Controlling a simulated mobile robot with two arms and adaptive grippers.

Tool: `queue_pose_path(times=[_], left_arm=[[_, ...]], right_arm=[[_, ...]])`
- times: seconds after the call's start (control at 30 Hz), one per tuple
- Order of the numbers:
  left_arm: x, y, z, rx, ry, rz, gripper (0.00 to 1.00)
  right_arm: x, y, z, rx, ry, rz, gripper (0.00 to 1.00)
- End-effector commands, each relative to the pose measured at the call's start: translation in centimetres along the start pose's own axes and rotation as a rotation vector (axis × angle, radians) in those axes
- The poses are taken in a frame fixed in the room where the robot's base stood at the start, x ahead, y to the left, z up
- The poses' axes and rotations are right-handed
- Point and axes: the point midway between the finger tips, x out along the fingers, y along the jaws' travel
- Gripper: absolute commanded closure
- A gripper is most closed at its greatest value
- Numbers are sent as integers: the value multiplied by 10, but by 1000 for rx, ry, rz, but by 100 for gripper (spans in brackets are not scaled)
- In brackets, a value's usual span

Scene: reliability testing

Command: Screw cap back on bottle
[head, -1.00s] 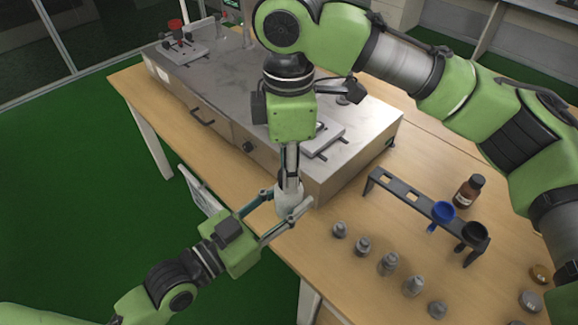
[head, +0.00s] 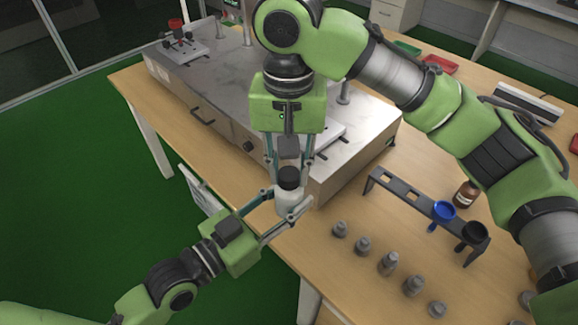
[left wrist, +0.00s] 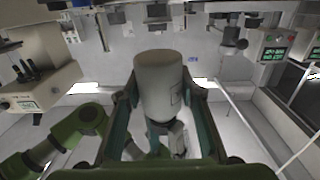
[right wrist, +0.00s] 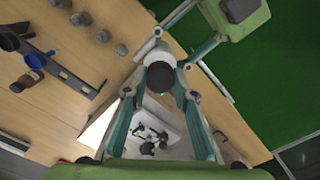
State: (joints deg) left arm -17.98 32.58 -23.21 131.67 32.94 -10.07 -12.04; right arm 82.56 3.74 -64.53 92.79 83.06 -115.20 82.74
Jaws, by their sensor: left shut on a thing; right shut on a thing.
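My left gripper (head: 287,205) is shut on a small white bottle (head: 289,197) and holds it upright off the front edge of the bench. The bottle also shows between the fingers in the left wrist view (left wrist: 160,85). A black cap (head: 289,178) sits at the top of the bottle. My right gripper (head: 290,170) points down from above, its two fingers shut on the cap's sides. The right wrist view shows the cap (right wrist: 160,77) end-on between the fingertips. How far the cap is threaded cannot be told.
A metal apparatus (head: 215,90) stands on the wooden bench behind the grippers. A dark rack (head: 405,192) with a blue cup (head: 444,211) and a black cup (head: 474,232) is at right, near a brown bottle (head: 467,194). Several grey pieces (head: 388,263) line the front edge.

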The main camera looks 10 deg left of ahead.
Motion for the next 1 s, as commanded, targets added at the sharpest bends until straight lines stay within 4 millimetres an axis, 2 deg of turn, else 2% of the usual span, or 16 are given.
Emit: queue_pose_path(times=[0.17,0.2,0.23,0.57,0.9,1.0], left_arm=[[0,1,-1,0,2,2,100],[0,1,-1,0,2,2,100],[0,1,-1,0,2,2,100],[0,0,-1,0,3,1,100],[0,0,-1,0,3,0,100],[0,0,-1,0,3,0,100]], right_arm=[[0,0,-2,32,4,-1,100],[0,0,-2,31,4,-1,67],[0,0,-2,31,4,-1,59],[-1,0,-1,27,2,-1,58],[-40,0,-1,28,4,0,58],[-45,0,-1,27,2,0,58]])
